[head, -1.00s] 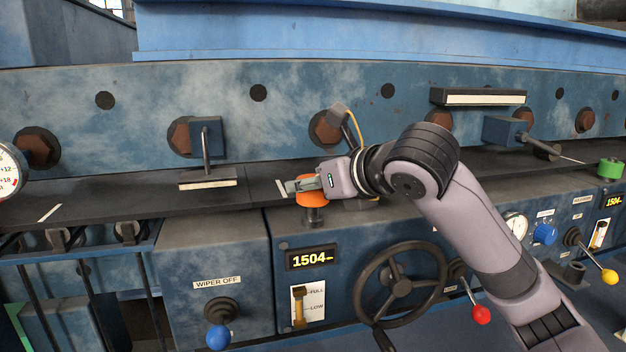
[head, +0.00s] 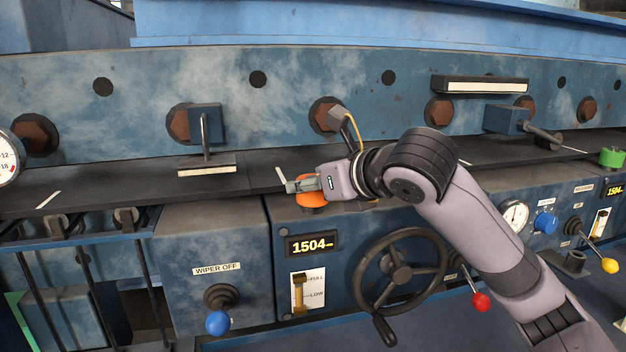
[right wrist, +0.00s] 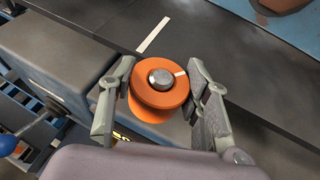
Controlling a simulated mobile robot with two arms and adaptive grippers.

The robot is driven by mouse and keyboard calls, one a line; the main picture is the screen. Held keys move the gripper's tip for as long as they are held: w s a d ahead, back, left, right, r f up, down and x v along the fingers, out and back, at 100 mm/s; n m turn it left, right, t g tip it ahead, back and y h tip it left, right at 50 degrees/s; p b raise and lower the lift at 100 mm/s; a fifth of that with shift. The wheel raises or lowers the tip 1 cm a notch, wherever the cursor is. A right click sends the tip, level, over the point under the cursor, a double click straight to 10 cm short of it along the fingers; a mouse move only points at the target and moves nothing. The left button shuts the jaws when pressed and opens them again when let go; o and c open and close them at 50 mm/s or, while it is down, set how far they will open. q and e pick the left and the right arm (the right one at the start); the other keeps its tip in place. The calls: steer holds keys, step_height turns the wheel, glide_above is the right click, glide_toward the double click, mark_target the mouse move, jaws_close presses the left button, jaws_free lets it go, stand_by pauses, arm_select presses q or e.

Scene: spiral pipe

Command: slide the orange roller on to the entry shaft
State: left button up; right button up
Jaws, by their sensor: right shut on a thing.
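The orange roller (head: 312,200) sits at the front edge of the dark bed, above the panel with the 1504 display. In the right wrist view the roller (right wrist: 150,97) has a pale mark on its top flange. The round grey metal end of the entry shaft (right wrist: 161,79) shows in its bore, so the roller is around the shaft. My right gripper (head: 303,186) is shut on the roller, with one finger on each side in the right wrist view (right wrist: 160,88). The shaft's lower part is hidden. My left gripper is not in view.
A handwheel (head: 398,268) and a red-knobbed lever (head: 481,302) stand below my right arm. A blue-knobbed lever (head: 218,322) is at lower left. A green roller (head: 612,158) is at far right. A bracket (head: 207,140) stands on the bed (head: 120,185).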

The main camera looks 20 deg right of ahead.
steer(key=shift+f, duration=0.25)
steer(key=o, duration=1.4)
